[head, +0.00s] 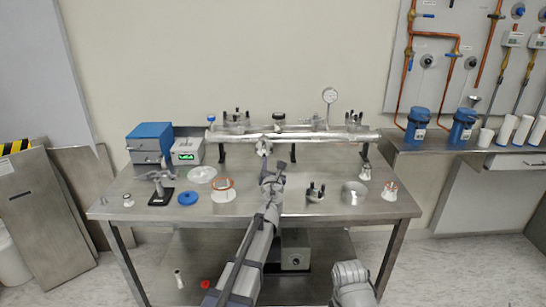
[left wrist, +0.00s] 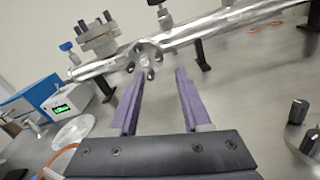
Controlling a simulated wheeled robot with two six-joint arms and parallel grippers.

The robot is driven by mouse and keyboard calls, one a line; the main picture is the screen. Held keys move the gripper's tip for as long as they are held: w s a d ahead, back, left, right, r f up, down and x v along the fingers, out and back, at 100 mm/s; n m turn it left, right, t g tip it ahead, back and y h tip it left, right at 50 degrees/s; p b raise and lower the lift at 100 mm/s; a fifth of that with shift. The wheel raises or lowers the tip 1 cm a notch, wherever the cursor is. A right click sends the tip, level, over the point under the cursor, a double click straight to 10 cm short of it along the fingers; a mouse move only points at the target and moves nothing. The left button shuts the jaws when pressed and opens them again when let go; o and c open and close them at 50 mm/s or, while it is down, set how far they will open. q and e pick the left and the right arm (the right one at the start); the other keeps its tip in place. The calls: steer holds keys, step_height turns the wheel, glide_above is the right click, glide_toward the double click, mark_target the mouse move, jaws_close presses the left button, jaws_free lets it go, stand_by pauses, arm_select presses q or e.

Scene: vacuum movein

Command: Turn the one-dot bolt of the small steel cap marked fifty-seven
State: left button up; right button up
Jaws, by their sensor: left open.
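A long silver tube (head: 310,136) lies level on dark stands at the back of the table. A small steel cap or flange (left wrist: 147,60) with dark bolts is on the tube's front side in the left wrist view; it also shows in the head view (head: 264,147). No number or dots are readable on it, so I cannot tell which bolt is the one-dot one. My left gripper (head: 274,174) is open and empty in front of the cap, its fingers (left wrist: 160,80) apart and pointing toward it. My right gripper is not in view; only an arm part shows at the bottom.
A steel piece with black knobs (head: 315,192) and a metal cup (head: 354,193) stand on the right half. A blue box (head: 149,143), a green-display unit (head: 187,151), a blue disc (head: 188,198) and a copper-coloured ring (head: 222,184) are at left.

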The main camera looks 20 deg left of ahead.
mark_target(272, 152)
arm_select(q)
steer(key=x, duration=0.7)
steer(key=shift+f, duration=0.1)
jaws_close()
stand_by(0.4)
